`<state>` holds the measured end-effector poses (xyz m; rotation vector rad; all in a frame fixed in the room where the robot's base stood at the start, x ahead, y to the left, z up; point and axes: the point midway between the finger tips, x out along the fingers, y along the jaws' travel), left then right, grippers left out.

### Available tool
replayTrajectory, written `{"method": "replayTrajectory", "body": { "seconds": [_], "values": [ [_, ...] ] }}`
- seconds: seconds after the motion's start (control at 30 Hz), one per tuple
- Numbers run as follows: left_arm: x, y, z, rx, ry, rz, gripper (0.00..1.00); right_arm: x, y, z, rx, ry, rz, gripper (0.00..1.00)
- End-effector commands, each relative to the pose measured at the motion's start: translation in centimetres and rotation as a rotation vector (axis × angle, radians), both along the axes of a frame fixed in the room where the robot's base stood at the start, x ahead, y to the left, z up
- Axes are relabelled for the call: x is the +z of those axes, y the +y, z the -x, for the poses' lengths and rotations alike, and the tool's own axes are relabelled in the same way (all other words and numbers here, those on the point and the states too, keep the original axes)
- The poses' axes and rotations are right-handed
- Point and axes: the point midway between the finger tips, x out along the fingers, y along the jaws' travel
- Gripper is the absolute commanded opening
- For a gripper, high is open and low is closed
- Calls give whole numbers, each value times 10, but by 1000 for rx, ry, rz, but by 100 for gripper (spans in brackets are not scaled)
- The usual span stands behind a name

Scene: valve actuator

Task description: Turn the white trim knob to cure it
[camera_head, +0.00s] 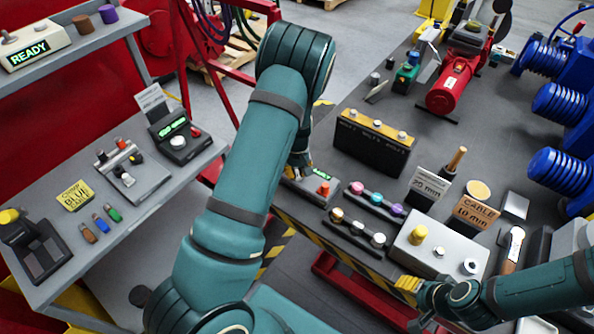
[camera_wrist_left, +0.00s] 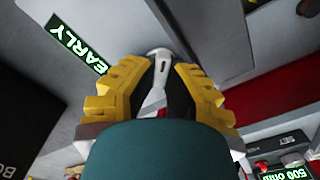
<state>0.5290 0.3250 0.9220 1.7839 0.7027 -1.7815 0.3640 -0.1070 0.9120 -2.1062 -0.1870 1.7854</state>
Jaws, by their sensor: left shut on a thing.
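My left gripper (camera_wrist_left: 160,68) has its yellow fingers closed around the white trim knob (camera_wrist_left: 159,56) in the left wrist view. The knob has a dark mark on top and sits on a grey panel beside a green display (camera_wrist_left: 77,49) reading EARLY. In the head view my left arm reaches down to a small box (camera_head: 307,191) with a green display and an orange-red part. There the left fingers and the knob are mostly hidden. My right gripper (camera_head: 413,300) is at the lower right, away from the knob; its finger opening is unclear.
A dark box (camera_head: 373,143) with several knobs stands behind the small box. Racks of coloured knobs (camera_head: 372,200) and a grey box (camera_head: 440,250) stand to its right. A red motor-like unit (camera_head: 452,84) is farther back. A left bench (camera_head: 150,205) holds other devices; floor lies between.

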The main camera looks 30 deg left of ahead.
Motion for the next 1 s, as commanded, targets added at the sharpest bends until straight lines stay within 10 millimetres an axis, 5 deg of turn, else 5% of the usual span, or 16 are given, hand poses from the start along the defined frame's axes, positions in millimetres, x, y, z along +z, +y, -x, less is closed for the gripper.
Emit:
{"method": "replayTrajectory", "body": {
  "seconds": [0.07,0.1,0.2,0.57,1.0],
  "values": [
    [-2,-1,2,0,6,3,0,0,0,0,0,0,0,52],
    [-2,-1,2,0,6,3,17,0,0,0,0,0,0,52],
    [-2,-1,2,0,6,3,42,0,0,0,0,0,0,52],
    [4,0,0,-1,1,1,42,0,0,0,0,0,0,52],
    [83,-1,0,-2,-1,2,42,0,0,0,0,0,0,52]
  ]
}}
